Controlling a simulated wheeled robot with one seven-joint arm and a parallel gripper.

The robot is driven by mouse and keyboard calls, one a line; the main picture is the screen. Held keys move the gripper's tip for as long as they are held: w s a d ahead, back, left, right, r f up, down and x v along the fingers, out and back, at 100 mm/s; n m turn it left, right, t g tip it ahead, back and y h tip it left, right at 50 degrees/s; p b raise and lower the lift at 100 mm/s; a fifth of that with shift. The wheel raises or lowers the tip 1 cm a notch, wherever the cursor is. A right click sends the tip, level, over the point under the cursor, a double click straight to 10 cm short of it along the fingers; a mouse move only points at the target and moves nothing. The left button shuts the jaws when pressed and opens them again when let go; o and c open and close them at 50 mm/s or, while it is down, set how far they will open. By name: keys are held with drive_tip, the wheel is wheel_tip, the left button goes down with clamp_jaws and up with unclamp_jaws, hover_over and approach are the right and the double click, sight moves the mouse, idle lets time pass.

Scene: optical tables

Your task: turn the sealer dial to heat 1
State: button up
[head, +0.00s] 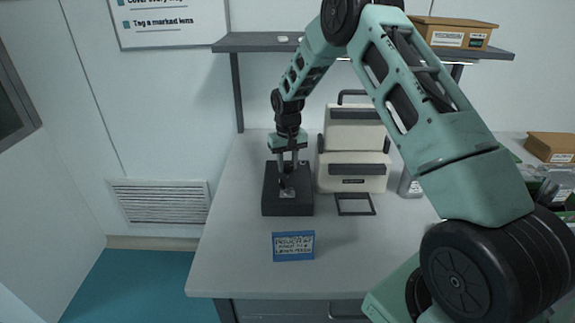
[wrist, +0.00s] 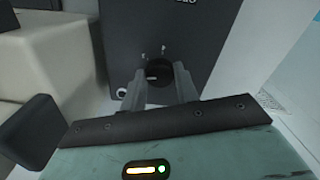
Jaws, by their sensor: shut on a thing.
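A black control box (head: 287,205) stands on the table, left of a cream machine with dark bars (head: 353,172). I cannot tell which of the two is called the sealer. In the wrist view the box's dark face (wrist: 205,30) carries a round black dial (wrist: 158,70) with a pale pointer mark toward the left. Small pale marks lie beyond the dial, too small to read. My gripper (wrist: 160,77) has one finger on each side of the dial and is shut on it. In the head view my gripper (head: 287,182) reaches down onto the box and hides part of its top.
A blue-edged card (head: 294,246) stands near the table's front, its writing hard to read. A dark flat frame (head: 355,205) lies in front of the cream machine. A shelf (head: 262,41) runs above. The table's left front (head: 235,265) is clear.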

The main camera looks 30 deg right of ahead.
sight(288, 166)
drive_tip(key=n, duration=0.4)
drive_tip(key=shift+r+n, duration=0.1)
drive_tip(key=shift+n, duration=0.2)
drive_tip(key=n, duration=0.3)
drive_tip(key=shift+d+n, duration=0.1)
drive_tip(key=shift+n, duration=0.3)
drive_tip(key=n, duration=0.4)
drive_tip(key=shift+w, duration=0.1)
drive_tip(key=shift+n+p, duration=0.35)
drive_tip(key=shift+n, duration=1.35)
drive_tip(key=o, duration=1)
drive_tip(key=shift+c, duration=0.2)
wheel_tip(288, 166, up, 17)
drive_tip(key=b, duration=0.3)
drive_tip(key=shift+r, duration=0.2)
